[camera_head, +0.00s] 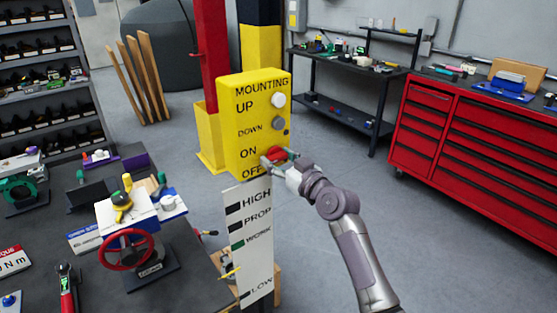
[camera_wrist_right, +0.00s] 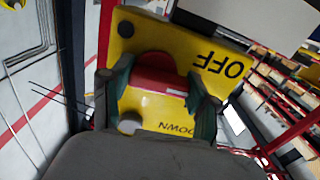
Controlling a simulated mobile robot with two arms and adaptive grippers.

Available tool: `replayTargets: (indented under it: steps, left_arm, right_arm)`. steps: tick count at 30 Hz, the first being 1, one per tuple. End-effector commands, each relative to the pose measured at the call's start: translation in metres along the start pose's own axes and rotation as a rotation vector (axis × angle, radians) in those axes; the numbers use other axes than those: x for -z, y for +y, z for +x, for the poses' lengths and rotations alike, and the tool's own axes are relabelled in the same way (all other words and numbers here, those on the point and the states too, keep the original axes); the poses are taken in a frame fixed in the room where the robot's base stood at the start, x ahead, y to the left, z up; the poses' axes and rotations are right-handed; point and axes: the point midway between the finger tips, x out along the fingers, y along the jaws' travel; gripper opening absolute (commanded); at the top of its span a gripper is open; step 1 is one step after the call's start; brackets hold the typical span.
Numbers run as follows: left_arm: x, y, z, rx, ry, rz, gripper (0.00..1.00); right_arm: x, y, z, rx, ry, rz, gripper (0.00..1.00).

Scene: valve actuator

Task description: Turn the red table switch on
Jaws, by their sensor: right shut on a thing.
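The red switch (camera_head: 275,154) sits on the right part of the yellow control box (camera_head: 240,125), beside the ON and OFF labels. In the right wrist view the red switch (camera_wrist_right: 160,80) lies between my two gripper fingers. My right gripper (camera_head: 278,158) reaches in from the right and is shut on the red switch. In the right wrist view its fingers (camera_wrist_right: 160,95) stand on both sides of the switch. Part of the switch is hidden by the fingers. My left gripper is not in view.
A white panel (camera_head: 255,255) with HIGH, PROP, WORK and LOW labels stands below the box. A dark workbench (camera_head: 190,285) with a red handwheel (camera_head: 126,249) is at left. A red tool cabinet (camera_head: 450,140) stands at right. The grey floor between is clear.

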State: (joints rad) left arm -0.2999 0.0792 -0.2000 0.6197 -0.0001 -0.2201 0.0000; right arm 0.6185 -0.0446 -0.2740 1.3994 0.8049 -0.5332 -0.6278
Motion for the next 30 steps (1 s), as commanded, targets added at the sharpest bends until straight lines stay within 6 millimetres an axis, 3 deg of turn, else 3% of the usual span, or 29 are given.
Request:
replayTargets:
  steps: [18, 30]
  left_arm:
    - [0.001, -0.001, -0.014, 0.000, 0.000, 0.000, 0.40]
    - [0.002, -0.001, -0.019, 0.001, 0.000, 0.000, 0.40]
  right_arm:
    - [0.002, -0.001, 0.000, 0.001, -0.005, 0.557, 0.25]
    - [0.002, 0.000, 0.000, 0.000, -0.005, 0.745, 0.25]
